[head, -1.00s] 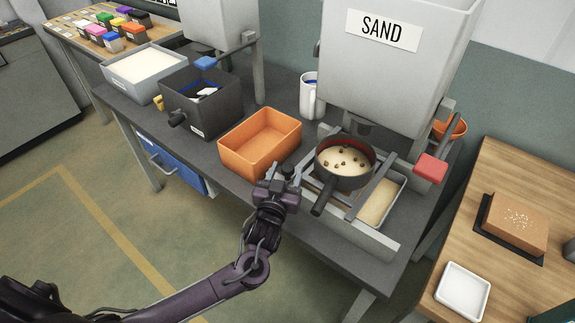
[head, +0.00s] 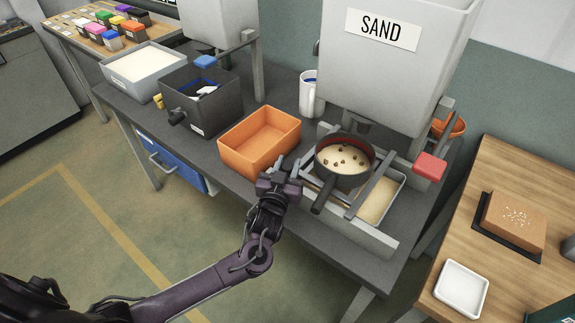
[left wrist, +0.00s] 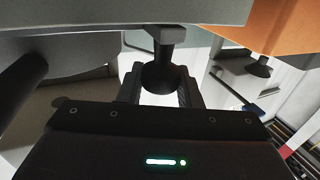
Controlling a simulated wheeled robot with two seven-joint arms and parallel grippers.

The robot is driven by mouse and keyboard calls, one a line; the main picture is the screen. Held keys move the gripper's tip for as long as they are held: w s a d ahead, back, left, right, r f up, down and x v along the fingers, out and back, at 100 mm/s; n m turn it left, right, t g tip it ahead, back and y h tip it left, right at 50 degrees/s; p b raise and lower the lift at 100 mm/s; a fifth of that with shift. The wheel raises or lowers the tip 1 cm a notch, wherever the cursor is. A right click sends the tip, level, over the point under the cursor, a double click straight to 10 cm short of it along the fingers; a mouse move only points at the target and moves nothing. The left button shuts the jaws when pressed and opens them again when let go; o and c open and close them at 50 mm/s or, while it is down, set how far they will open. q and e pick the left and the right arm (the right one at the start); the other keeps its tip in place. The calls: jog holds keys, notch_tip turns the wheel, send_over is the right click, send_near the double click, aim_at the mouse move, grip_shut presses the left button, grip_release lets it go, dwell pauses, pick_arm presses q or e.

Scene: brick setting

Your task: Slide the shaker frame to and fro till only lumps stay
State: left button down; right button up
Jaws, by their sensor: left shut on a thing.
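The shaker frame (head: 371,184) is a set of grey bars on rails at the front of the bench. A dark round sieve (head: 318,206) with a red inner rim and a stub handle sits in it. Pale sand with several brown lumps (head: 345,160) lies in the sieve. A tray (head: 402,184) with sand shows partly below. My left gripper (head: 285,170) is at the frame's left side. In the left wrist view its fingers (left wrist: 160,88) are shut on a dark round knob (left wrist: 163,73) under a grey part. My right gripper is out of view.
An orange bin (head: 246,152) stands close left of the gripper. The grey sand hopper (head: 375,75) with a red-ended lever (head: 430,166) rises behind the sieve.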

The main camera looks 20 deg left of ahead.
pick_arm(q)
jog(key=d, duration=0.2)
jog(key=s+d, duration=0.1)
jog(key=d, duration=0.1)
jog(key=s+d, duration=0.1)
jog(key=d, duration=0.1)
jog(key=shift+s+d, duration=0.15)
jog(key=shift+d, duration=0.05)
jog(key=shift+a, duration=0.1)
jog(key=c, duration=1.1)
grip_release()
jog(key=shift+o, duration=0.2)
jog(key=s+b, duration=0.1)
jog(key=s, duration=0.6)
jog(key=shift+s+b, duration=0.35)
jog(key=shift+s, duration=0.05)
